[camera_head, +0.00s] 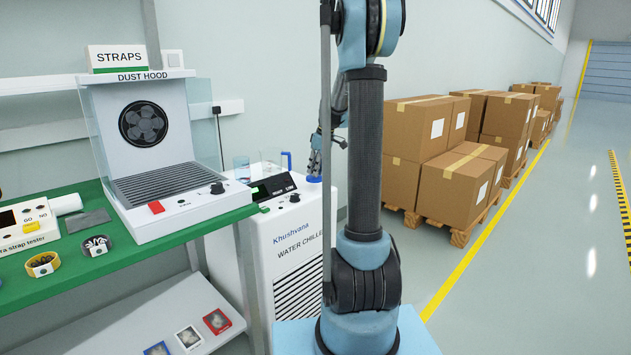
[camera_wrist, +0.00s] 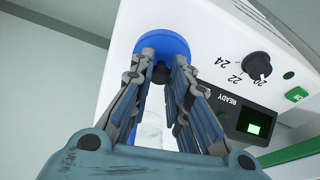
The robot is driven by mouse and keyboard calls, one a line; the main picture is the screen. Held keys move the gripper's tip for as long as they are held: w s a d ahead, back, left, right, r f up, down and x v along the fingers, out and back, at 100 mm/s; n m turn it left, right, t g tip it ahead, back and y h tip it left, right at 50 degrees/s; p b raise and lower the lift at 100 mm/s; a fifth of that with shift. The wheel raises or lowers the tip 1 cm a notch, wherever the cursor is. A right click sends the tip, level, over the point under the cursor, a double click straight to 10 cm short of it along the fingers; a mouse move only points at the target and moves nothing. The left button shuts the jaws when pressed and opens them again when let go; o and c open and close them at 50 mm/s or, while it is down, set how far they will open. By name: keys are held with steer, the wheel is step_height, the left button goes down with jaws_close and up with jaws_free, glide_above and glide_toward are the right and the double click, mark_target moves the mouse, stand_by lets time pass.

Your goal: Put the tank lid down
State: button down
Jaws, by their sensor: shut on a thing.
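The tank lid is a round blue disc with a dark knob, at the top middle of the wrist view (camera_wrist: 187,47). My gripper (camera_wrist: 161,70) is shut on its knob. In the head view my gripper (camera_head: 316,160) is partly hidden behind my arm, and a bit of the blue lid (camera_head: 313,179) shows under it. The lid is at the right side of the top of the white water chiller (camera_head: 297,240). I cannot tell whether it touches the chiller top. The tank opening is not visible.
A clear jug with a blue handle (camera_head: 272,160) and a glass (camera_head: 241,168) stand by the chiller's back. The chiller panel has a dial (camera_wrist: 257,66) and a lit READY display (camera_wrist: 254,126). A green bench (camera_head: 130,250) with a dust hood (camera_head: 150,150) is left.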

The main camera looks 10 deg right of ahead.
steer(key=shift+f, duration=2.05)
steer(key=c, duration=1.5)
jaws_free()
steer(key=shift+r, duration=0.1)
